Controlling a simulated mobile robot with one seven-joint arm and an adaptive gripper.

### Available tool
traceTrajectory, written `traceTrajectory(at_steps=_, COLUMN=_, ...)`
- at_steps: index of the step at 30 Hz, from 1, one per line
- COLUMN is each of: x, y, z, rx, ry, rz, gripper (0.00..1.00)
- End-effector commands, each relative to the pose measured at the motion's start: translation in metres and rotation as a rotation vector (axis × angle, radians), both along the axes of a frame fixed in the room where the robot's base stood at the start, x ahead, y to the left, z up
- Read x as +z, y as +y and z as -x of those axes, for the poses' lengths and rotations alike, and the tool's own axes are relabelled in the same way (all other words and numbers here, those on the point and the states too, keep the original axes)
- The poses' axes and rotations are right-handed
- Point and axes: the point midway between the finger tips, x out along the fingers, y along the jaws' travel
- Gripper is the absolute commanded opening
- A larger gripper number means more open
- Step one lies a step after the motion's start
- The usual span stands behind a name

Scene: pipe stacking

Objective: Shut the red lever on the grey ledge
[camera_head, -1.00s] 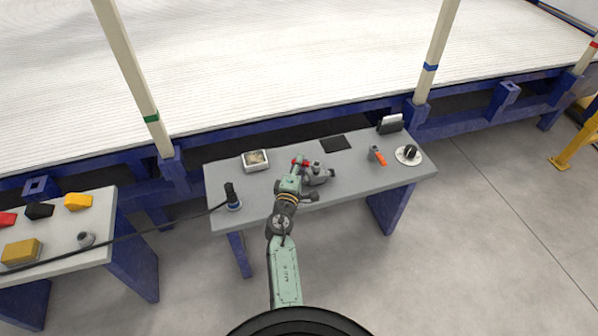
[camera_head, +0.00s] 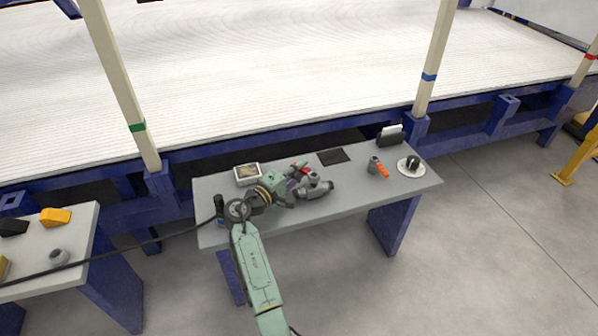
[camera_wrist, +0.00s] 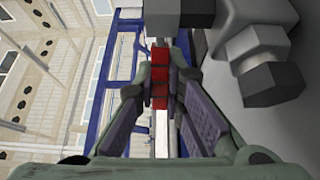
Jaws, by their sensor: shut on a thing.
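The red lever (camera_wrist: 160,85) lies between the fingers of my gripper (camera_wrist: 158,88) in the wrist view, and the fingers are shut on it. In the head view the red lever (camera_head: 304,171) shows as a small red patch beside a grey pipe fitting (camera_head: 318,186) on the grey ledge (camera_head: 350,192). My gripper (camera_head: 299,168) reaches it from the left, with the arm stretched low over the ledge. The fitting (camera_wrist: 255,60) fills the right of the wrist view, close to the fingers. The lever's pivot is hard to make out.
A white-rimmed tray (camera_head: 248,174) and a dark flat pad (camera_head: 333,156) lie toward the back of the ledge. An orange-tipped grey tool (camera_head: 378,168), a round white plate with a black knob (camera_head: 411,164) and a dark holder (camera_head: 390,136) stand at the right. A black cable (camera_head: 130,246) runs left.

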Motion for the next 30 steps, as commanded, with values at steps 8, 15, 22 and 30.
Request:
traceTrajectory(at_steps=8, x=0.0022, y=-0.0008, z=-0.001, rx=0.0, ry=-0.004, rz=0.001, gripper=0.0)
traceTrajectory(at_steps=15, x=0.0015, y=-0.0007, z=-0.0006, rx=-0.001, ry=-0.002, rz=0.001, gripper=0.22)
traceTrajectory(at_steps=22, x=0.0006, y=-0.0003, z=-0.0002, rx=-0.001, ry=-0.001, rz=0.0, gripper=0.31)
traceTrajectory(at_steps=30, x=0.0001, y=0.0033, z=0.0029, rx=0.001, ry=-0.001, rz=0.001, gripper=0.31)
